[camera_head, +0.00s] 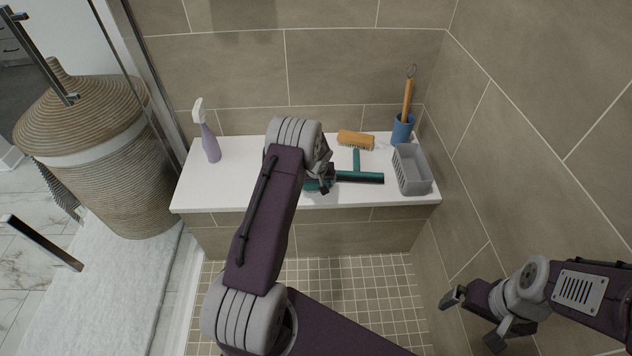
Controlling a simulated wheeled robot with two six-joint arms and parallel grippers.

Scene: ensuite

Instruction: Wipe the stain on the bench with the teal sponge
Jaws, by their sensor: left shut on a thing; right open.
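My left gripper (322,182) is low over the middle of the white bench (245,185), near its front edge. It is shut on the teal sponge (312,186), of which only a small part shows beneath it. I cannot tell whether the sponge touches the bench top. I see no stain; my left arm covers part of the bench. My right gripper (472,320) is open and empty at the lower right, away from the bench and above the tiled floor.
A teal squeegee (357,163) lies just right of my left gripper. Behind it is an orange-brown brush (356,140). A grey basket (411,170) and a blue cup (402,130) with a wooden-handled tool stand right. A purple spray bottle (210,143) stands left; bench around it is clear.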

